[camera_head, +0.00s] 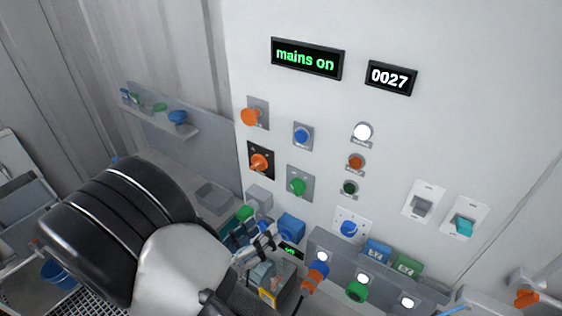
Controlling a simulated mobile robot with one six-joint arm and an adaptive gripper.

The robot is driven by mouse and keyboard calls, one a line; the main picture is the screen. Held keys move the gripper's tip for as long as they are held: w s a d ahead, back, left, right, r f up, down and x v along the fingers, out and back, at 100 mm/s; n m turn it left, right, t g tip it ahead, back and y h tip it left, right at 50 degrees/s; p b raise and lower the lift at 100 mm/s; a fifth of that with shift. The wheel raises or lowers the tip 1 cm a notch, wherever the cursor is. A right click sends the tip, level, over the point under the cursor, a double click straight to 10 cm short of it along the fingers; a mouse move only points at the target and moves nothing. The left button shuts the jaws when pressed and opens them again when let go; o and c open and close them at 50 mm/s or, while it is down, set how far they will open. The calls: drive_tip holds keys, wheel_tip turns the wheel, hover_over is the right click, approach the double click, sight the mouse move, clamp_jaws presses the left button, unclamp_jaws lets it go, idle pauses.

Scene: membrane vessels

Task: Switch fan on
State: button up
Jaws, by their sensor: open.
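A white control panel (480,110) fills the right of the view. It carries rotary knobs, buttons, lamps and two rocker-type switches: a grey one (421,206) and a teal one (464,228). Labels are too small to read, so I cannot tell which control is the fan's. My gripper (268,242) is small in the view, low at the panel's left edge, beside a blue block-shaped control (291,227). It is open, and I see nothing held. My arm hides part of the lower left, and I cannot tell whether the fingers touch anything.
Displays read "mains on" (307,58) and "0027" (390,77). A lower grey ledge (335,243) holds lit lamps and plugs, with an orange connector (315,277) and cable near my gripper. A shelf (160,118) with small coloured items is at left. The upper panel front is clear.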

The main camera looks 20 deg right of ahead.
drive_tip(key=a+n+t, duration=0.2)
drive_tip(key=p, duration=0.4)
approach(292, 187)
drive_tip(key=x, duration=0.9)
drive_tip(key=shift+w+d, duration=0.1)
drive_tip(key=shift+d, duration=0.05)
drive_tip(key=shift+c, duration=0.3)
drive_tip(key=c, duration=0.9)
